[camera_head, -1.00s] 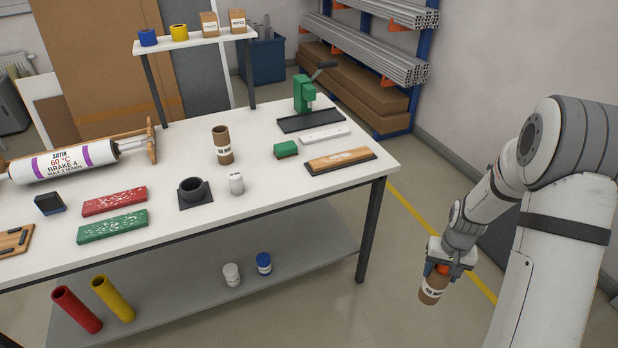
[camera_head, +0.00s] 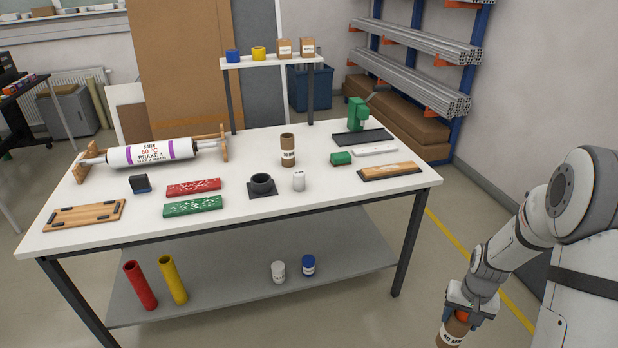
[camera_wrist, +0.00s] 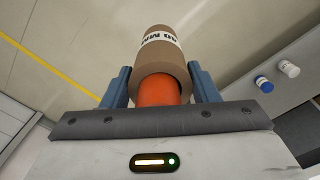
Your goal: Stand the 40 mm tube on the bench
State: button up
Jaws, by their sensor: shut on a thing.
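The tube in my gripper (camera_head: 464,312) is brown cardboard (camera_head: 451,332) with a white label. In the wrist view the same tube (camera_wrist: 160,62) lies between my two blue fingers, which are shut on it. Its label ends in "0 MM"; the first digit is hard to read. An orange part (camera_wrist: 158,92) shows at the tube's end nearest my palm. The tube is tilted, off the bench's right front corner and over the floor. The white bench (camera_head: 330,205) stands to the left of my arm. Another brown labelled tube (camera_head: 288,150) stands upright on it.
Red and green blocks, a wooden board (camera_head: 390,171) and a green press (camera_head: 357,114) are also on top. The bench's front right area (camera_head: 360,195) is clear.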

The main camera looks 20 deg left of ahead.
aim_at(315, 161)
jog(key=u, duration=0.75)
jog(key=i, duration=0.8)
jog(key=u, duration=0.15)
